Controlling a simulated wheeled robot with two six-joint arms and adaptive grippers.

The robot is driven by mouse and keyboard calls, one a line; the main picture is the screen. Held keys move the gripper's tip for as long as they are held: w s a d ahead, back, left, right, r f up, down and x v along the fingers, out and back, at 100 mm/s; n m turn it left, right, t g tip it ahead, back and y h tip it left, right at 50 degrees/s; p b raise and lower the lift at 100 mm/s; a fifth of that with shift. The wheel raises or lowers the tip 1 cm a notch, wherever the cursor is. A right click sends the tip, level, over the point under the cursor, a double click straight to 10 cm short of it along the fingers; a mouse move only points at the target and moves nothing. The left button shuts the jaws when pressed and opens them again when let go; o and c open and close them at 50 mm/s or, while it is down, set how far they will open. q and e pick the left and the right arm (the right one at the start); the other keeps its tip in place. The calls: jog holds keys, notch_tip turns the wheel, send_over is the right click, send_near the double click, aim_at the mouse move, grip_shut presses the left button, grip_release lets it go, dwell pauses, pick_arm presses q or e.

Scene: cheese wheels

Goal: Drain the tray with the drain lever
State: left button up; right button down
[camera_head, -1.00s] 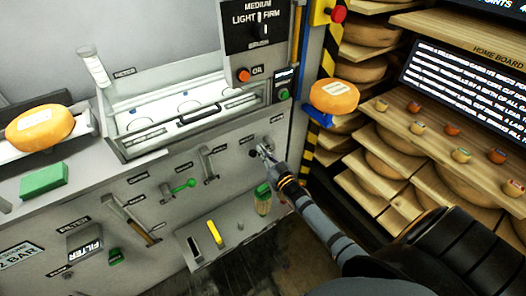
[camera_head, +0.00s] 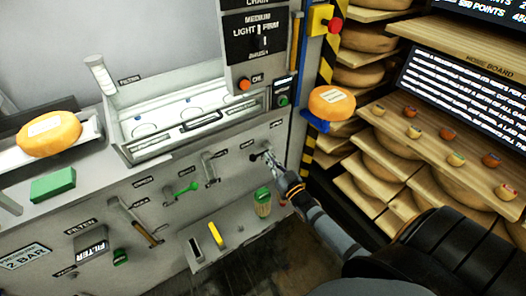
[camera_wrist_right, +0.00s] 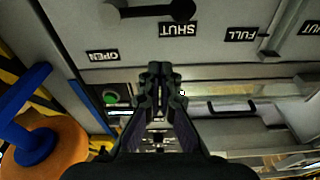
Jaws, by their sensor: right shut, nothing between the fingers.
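The tray (camera_head: 135,150) is a long pale trough set in the machine's top, with a dark handle across its front. My right gripper (camera_head: 267,154) is at the right end of the grey front panel, fingers together and empty. A dark lever (camera_wrist_right: 150,12) on a round hub shows at the top of the right wrist view, by upside-down labels SHUT and OPEN. The fingers (camera_wrist_right: 160,72) show below it in that picture, apart from it. I cannot read the word naming this lever. My left gripper is not in view.
Other levers, one with a green grip (camera_head: 187,189), line the panel to the left. A small ledge (camera_head: 228,243) holds a yellow item and a green-topped jar (camera_head: 263,203). An orange cheese wheel (camera_head: 332,103) sits on a blue holder. Shelves of cheese stand right.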

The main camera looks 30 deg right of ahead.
jog(key=s, duration=0.4)
jog(key=shift+d+f, duration=0.2)
jog(key=shift+f, duration=0.15)
jog(key=s+d+f+g+h, duration=0.1)
jog(key=s+f+g, duration=0.4)
jog(key=f, duration=0.9)
jog(key=s+d+f+g+h, duration=0.1)
jog(key=s+f+g, duration=0.35)
jog(key=f, duration=0.85)
jog(key=s+a+f+g, duration=0.1)
jog(key=s+f+g, duration=0.2)
jog(key=s+f, duration=0.3)
jog(key=s+a+f+g, duration=0.2)
jog(key=s+f, duration=0.3)
jog(key=s, duration=0.9)
jog(key=s+a+f+g, duration=0.2)
jog(key=s+f+g, duration=0.2)
jog(key=s, duration=0.6)
notch_tip(320, 180, down, 3)
jog(key=shift+s+r+n, duration=0.2)
jog(key=shift+n, duration=0.1)
jog(key=shift+w, duration=0.1)
